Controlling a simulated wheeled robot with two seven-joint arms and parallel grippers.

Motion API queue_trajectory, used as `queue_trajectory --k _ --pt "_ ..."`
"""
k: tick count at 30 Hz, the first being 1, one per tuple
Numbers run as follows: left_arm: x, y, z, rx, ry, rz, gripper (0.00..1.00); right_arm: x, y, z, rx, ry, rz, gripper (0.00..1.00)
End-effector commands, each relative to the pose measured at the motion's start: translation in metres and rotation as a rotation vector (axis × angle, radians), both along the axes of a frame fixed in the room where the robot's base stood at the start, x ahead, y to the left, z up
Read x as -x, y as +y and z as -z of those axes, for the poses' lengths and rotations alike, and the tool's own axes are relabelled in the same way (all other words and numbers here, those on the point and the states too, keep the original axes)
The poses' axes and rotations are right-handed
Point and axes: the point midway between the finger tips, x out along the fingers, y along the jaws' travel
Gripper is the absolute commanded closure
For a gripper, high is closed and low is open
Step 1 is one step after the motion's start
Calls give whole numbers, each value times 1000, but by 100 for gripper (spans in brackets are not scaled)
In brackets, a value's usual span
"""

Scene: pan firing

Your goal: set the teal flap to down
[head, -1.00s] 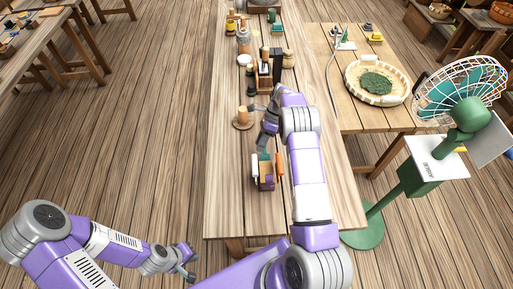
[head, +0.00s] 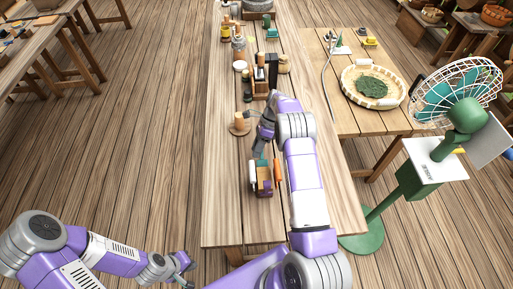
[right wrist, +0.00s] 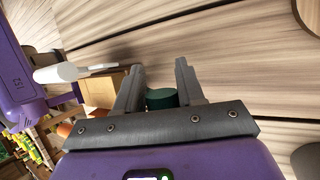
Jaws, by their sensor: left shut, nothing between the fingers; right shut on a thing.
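A small block-like device with coloured parts (head: 263,187) stands on the long wooden table, with an orange piece on its right and a white and orange piece on its left. The small teal flap (head: 262,161) shows at its top, just below my right gripper (head: 259,148). In the right wrist view my right gripper (right wrist: 160,80) has its fingers apart on either side of a dark teal piece (right wrist: 161,98), shut on it. How far the flap is tilted is too small to tell. My left gripper (head: 189,266) is shut and empty, low at the left, off the table.
A wooden peg on a round base (head: 239,124) stands just left of my right gripper. Several jars and boxes stand farther back. A side table with a basket (head: 347,83) and a green fan (head: 465,110) are at the right. The table's near left part is clear.

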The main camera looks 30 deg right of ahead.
Motion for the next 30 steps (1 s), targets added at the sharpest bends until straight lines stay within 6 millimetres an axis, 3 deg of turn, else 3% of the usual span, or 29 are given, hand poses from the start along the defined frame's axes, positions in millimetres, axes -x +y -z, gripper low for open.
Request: queue_trajectory --k 1,18,19,21,23,30 --pt "0 0 1 0 0 0 100 7 -9 9 20 16 1 100" --pt "0 0 1 0 0 0 100 7 -9 9 19 17 1 100" --pt "0 0 1 0 0 0 100 7 -9 9 19 17 1 60" --pt "0 0 1 0 0 0 100 7 -9 9 20 16 1 50" --pt "0 0 1 0 0 0 100 7 -9 9 19 18 1 43" --pt "0 0 0 0 0 0 100 6 -10 6 20 14 2 43"
